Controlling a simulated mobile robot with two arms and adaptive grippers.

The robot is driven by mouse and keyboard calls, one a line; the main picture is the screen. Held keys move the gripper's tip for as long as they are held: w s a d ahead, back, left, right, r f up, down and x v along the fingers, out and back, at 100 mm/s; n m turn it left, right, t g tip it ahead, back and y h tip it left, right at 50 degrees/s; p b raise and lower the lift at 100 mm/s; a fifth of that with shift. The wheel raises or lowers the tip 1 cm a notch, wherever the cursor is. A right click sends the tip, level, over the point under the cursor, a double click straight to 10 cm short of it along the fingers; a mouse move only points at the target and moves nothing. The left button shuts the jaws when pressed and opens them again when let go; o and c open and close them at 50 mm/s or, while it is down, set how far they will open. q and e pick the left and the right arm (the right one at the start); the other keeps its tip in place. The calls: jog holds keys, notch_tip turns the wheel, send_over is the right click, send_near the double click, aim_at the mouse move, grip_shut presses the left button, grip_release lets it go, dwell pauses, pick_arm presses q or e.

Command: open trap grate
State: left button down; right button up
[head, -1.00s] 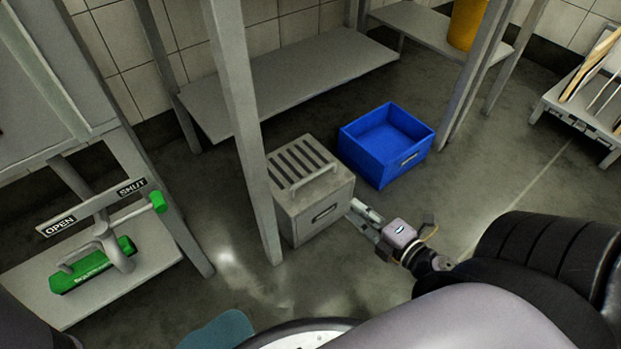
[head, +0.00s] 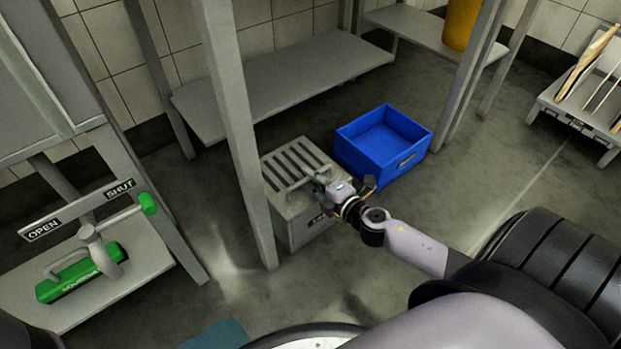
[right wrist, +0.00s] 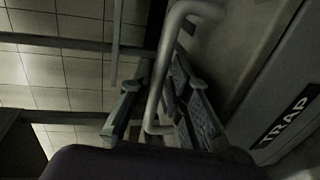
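The trap is a grey metal box with a slotted grate (head: 287,165) on top, lying flat and closed. A bar handle (head: 296,184) stands on the grate near its front edge. My right gripper (head: 312,177) is at this handle, above the box's front right. In the right wrist view, the two fingers of my right gripper (right wrist: 157,82) are apart, and the bent grey handle (right wrist: 157,98) runs between them. I cannot see firm contact on both sides. The "TRAP" label (right wrist: 285,122) shows at the right there. My left gripper is not in view.
A blue crate (head: 372,160) stands just right of the box. A grey post (head: 240,150) rises close to its left side. A low shelf (head: 285,85) is behind. At left is an open/shut lever (head: 100,240) with green parts. Floor in front is clear.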

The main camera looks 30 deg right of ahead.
jog(key=shift+w, duration=0.2)
jog(key=shift+c, duration=0.6)
grip_shut()
